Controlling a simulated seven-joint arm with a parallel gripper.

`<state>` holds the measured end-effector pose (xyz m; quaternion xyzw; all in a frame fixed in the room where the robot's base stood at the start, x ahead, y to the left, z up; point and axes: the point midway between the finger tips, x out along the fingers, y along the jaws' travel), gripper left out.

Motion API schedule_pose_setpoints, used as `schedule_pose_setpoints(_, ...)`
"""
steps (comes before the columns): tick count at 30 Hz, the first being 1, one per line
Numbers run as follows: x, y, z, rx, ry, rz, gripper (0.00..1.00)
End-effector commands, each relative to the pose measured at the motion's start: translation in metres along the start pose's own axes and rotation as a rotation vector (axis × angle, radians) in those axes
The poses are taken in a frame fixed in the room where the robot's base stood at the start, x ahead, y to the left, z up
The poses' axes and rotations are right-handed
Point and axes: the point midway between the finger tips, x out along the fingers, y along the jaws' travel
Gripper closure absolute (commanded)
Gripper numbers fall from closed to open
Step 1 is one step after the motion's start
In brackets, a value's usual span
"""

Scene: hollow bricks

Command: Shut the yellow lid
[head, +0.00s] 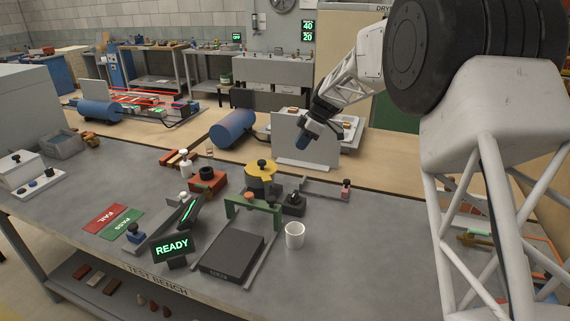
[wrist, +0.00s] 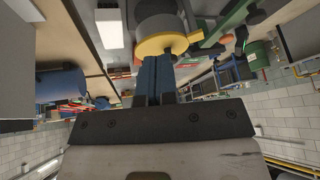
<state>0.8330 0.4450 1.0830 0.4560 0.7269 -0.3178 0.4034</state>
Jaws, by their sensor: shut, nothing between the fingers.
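The yellow lid (head: 260,172) has a dark knob and lies roughly level over a round, dark pot (head: 259,188) on the grey bench. I cannot tell whether it sits fully down on the pot. In the wrist view, the yellow lid (wrist: 155,46) shows as a disc just beyond the fingertips, with the pot's pale side (wrist: 155,25) above it in the picture. My gripper (head: 302,143) has blue fingers pressed together, with nothing held. It hangs above and to the right of the lid in the head view, apart from it. The fingers also show in the wrist view (wrist: 158,62).
A green frame (head: 232,207) and a black plate (head: 230,255) stand in front of the pot. A white cup (head: 295,235), a small black block (head: 293,204) and a red block (head: 207,180) are nearby. A READY sign (head: 171,248) stands left.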

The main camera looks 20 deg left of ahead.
Motion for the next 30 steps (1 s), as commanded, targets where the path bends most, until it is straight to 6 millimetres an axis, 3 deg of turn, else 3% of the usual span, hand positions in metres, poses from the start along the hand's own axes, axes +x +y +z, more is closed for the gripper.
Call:
schedule_pose_setpoints(6, 0.014, -0.003, 0.033, -0.002, 0.278, -0.032, 1.00)
schedule_pose_setpoints(15, 0.011, 0.000, 0.072, -0.030, 0.635, 0.038, 1.00)
schedule_pose_setpoints(21, 0.007, 0.002, 0.085, -0.043, 0.745, 0.088, 1.00)
schedule_pose_setpoints(30, 0.006, 0.002, 0.087, -0.046, 0.762, 0.097, 1.00)
